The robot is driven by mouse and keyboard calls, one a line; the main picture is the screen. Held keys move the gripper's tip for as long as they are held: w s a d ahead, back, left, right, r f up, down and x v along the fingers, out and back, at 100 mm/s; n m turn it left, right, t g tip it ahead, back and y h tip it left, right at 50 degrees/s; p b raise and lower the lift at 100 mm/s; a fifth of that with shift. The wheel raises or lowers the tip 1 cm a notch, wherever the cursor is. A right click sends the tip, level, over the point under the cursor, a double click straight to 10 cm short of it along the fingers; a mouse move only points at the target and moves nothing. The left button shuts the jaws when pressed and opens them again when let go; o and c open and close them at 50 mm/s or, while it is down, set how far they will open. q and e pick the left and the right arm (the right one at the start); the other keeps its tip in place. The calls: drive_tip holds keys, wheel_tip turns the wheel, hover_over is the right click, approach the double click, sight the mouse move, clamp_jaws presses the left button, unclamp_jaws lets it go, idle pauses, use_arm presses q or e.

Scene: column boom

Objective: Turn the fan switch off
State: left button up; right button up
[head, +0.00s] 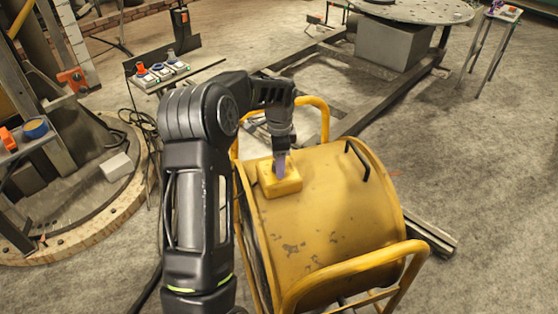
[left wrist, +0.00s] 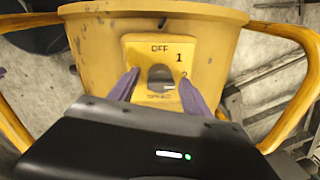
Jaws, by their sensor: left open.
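The yellow drum fan (head: 335,215) stands on the floor in its tubular frame, in front of me. Its switch box (head: 283,182) is on the drum's upper left side. In the left wrist view the switch panel (left wrist: 132,52) carries the marks "OFF" at the top and "1" at the upper right. The dark round knob (left wrist: 160,79) sits in its middle, with its lighter bar lying roughly level. My left gripper (head: 280,170) is over the box. Its two purple fingers (left wrist: 158,90) are apart, one on each side of the knob; I cannot tell whether they touch it. My right gripper is out of view.
The fan's yellow tube handles (head: 350,270) rise near the box and at the front. A dark handle (head: 357,160) stands on the drum. Metal beams (head: 430,235) lie behind and right of it.

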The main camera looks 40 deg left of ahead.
use_arm(q)
drive_tip(key=shift+c, duration=0.3)
clamp_jaws()
idle(0.3)
drive_tip(key=shift+n, duration=0.4)
drive_tip(key=n, duration=0.3)
drive_tip(key=shift+d, duration=0.1)
drive_tip(key=n, duration=0.4)
drive_tip(key=shift+n+b, duration=0.3)
drive_tip(key=shift+n, duration=0.1)
drive_tip(key=n, duration=0.4)
drive_tip(key=shift+n+g, duration=0.3)
drive_tip(key=n, duration=0.4)
drive_tip(key=shift+w+n+p, duration=0.1)
drive_tip(key=shift+n+p, duration=0.25)
drive_tip(key=shift+n, duration=0.05)
